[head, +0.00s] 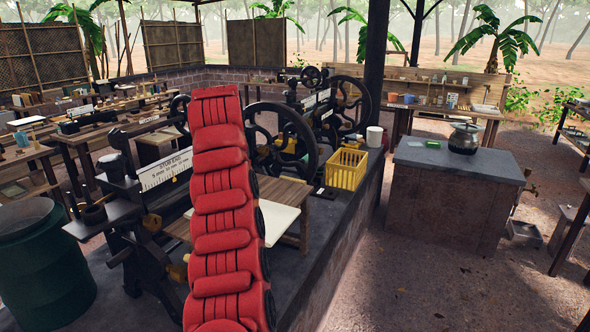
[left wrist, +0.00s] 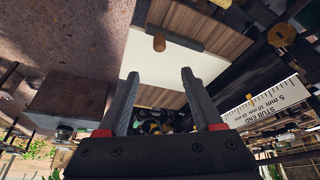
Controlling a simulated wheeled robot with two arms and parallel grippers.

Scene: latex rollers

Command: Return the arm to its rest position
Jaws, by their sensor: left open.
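My red segmented left arm rises through the middle of the head view, reaching up in front of the roller machines. Its gripper cannot be made out there. In the left wrist view my left gripper (left wrist: 160,73) is open, with its two dark fingers spread apart and nothing between them. Beyond the fingers are a white sheet (left wrist: 190,63) and a slatted wooden table (left wrist: 195,30). The sheet also shows in the head view (head: 279,222), partly hidden by my arm. My right gripper is in neither view.
A roller machine with a scale plate (head: 165,170) stands left of my arm; black flywheels (head: 350,100) stand behind. A yellow crate (head: 346,169) sits on the ledge. A dark green drum (head: 42,265) is at left. A counter (head: 455,195) with a pot (head: 464,138) is right, beyond open floor.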

